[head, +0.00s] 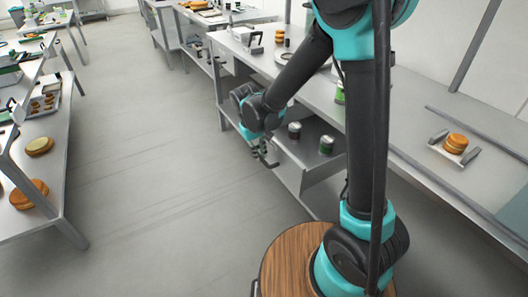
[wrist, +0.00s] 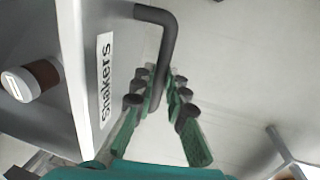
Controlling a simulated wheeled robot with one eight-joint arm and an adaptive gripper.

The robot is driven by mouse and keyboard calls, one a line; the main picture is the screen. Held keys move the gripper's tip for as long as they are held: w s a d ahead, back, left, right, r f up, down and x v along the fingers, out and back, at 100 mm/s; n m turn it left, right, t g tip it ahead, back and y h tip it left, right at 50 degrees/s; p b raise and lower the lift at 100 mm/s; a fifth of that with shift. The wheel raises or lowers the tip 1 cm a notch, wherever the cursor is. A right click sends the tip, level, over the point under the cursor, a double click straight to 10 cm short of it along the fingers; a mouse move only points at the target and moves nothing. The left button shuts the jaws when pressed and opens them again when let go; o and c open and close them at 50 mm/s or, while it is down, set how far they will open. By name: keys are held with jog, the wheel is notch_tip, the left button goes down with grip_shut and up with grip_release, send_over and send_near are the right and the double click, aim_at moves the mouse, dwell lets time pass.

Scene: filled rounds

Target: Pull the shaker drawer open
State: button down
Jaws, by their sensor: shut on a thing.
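The shaker drawer (wrist: 85,75) has a pale front with a label reading "shakers" in the wrist view. Its dark bent handle (wrist: 172,40) stands out from the front. My gripper (wrist: 161,80) has its green fingers with dark pads shut on the handle, one on each side. In the head view my gripper (head: 266,156) is low beside the counter, at the drawer's outer end. The drawer (head: 312,165) stands out from under the counter, its inside showing. Two shakers (head: 326,145) (head: 294,130) stand in it. A brown shaker with a white lid (wrist: 35,80) shows in the wrist view.
The counter (head: 420,130) runs along the right, with a stacked bun (head: 456,143) on a small holder. My arm hides part of it. Another bench (head: 55,165) with buns stands at the left. The grey floor (head: 150,200) between them is clear.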

jog(key=c, duration=1.5)
grip_release()
jog(key=shift+c, duration=0.2)
notch_tip(320, 180, up, 12)
jog(key=s+a, duration=0.1)
jog(key=a, duration=0.1)
jog(key=shift+s+f, duration=0.1)
